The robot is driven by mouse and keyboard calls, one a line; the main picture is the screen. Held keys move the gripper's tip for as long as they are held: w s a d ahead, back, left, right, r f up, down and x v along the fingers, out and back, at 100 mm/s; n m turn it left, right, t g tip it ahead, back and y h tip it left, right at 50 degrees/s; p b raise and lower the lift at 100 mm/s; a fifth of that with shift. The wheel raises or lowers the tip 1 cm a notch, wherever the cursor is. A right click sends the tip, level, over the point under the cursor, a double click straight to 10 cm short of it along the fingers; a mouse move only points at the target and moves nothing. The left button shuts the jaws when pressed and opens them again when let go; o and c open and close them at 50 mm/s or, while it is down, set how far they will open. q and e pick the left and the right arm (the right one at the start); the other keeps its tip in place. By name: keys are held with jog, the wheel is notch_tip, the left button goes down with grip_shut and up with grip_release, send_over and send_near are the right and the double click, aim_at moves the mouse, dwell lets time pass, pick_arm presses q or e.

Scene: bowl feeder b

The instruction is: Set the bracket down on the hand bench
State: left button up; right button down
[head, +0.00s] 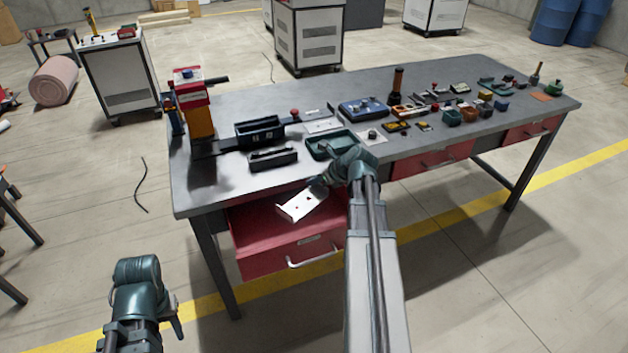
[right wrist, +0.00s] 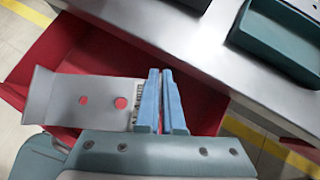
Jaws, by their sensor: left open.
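The bracket (head: 299,206) is a pale metal plate with bent ends; two holes, red showing through, are visible in the right wrist view (right wrist: 98,88). My right gripper (head: 318,187) is shut on one end of it, with blue finger pads in the right wrist view (right wrist: 160,100). The bracket is held in front of the bench's front edge, above the open red drawer. The hand bench (head: 215,190) is a long grey-topped table with several items on it. My left gripper (head: 176,318) is low at the lower left, open and away from the bench.
The open drawer (head: 275,245) juts out under the bench's left part. A dark bin (head: 272,160), a green tray (head: 322,147) and a red-orange press (head: 195,108) stand near. The bench's front left corner is bare. Small parts crowd the bench's right half.

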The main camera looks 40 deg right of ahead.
jog(key=shift+r, duration=0.1)
notch_tip(320, 180, up, 9)
jog(key=p, duration=0.9)
jog(key=shift+d, duration=0.15)
